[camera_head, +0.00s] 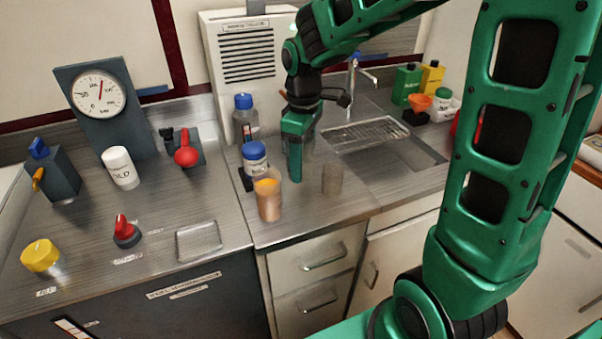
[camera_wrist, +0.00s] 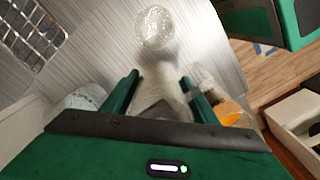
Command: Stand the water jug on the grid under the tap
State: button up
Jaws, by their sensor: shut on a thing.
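My gripper (camera_head: 295,172) points down over the middle counter, and its fingers are shut on a clear, see-through thing that looks like the water jug (camera_head: 309,143). The jug is mostly hidden behind the gripper in the head view, and whether it touches the counter cannot be told. In the wrist view the fingers (camera_wrist: 160,92) stand apart with see-through material between them. The wire grid (camera_head: 368,135) lies over the sink to the right of my gripper, with nothing on it. Its corner shows in the wrist view (camera_wrist: 32,35). The tap (camera_head: 351,85) stands behind the grid.
A clear tumbler (camera_head: 332,178) stands right of my gripper. An orange-filled glass (camera_head: 268,198), a blue-lidded jar (camera_head: 254,160) and a blue-capped bottle (camera_head: 244,118) stand to its left. Green and yellow bottles (camera_head: 407,84) stand behind the sink.

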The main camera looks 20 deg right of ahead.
jog(key=shift+a+f, duration=0.1)
jog(key=shift+f, duration=1.8)
jog(key=o, duration=1.1)
jog(key=shift+f, duration=0.1)
notch_tip(320, 180, up, 12)
jog(key=s+d+m, duration=0.2)
jog(key=s+d, duration=0.1)
jog(key=s+d+m, duration=0.3)
jog(key=s+d, duration=0.1)
jog(key=s+d+f+m, duration=0.1)
jog(key=s+d+m, duration=0.1)
jog(key=s+d, duration=0.2)
jog(key=shift+s+d+m, duration=0.25)
jog(key=shift+m, duration=0.05)
jog(key=s+d+f+m, duration=0.1)
jog(key=s+m, duration=0.1)
jog(key=s, duration=0.2)
jog(key=s+d+f+m, duration=0.1)
jog(key=s+d+m, duration=0.1)
jog(key=s, duration=0.3)
jog(key=s+d+f+m, duration=0.2)
jog(key=s+m, duration=0.1)
jog(key=s, duration=0.1)
jog(key=shift+s+d+m, duration=0.1)
jog(key=shift+s+m, duration=0.05)
jog(key=shift+m, duration=0.15)
jog(key=c, duration=0.5)
jog(key=shift+s+f, duration=0.1)
jog(key=shift+s, duration=0.05)
jog(key=c, duration=0.6)
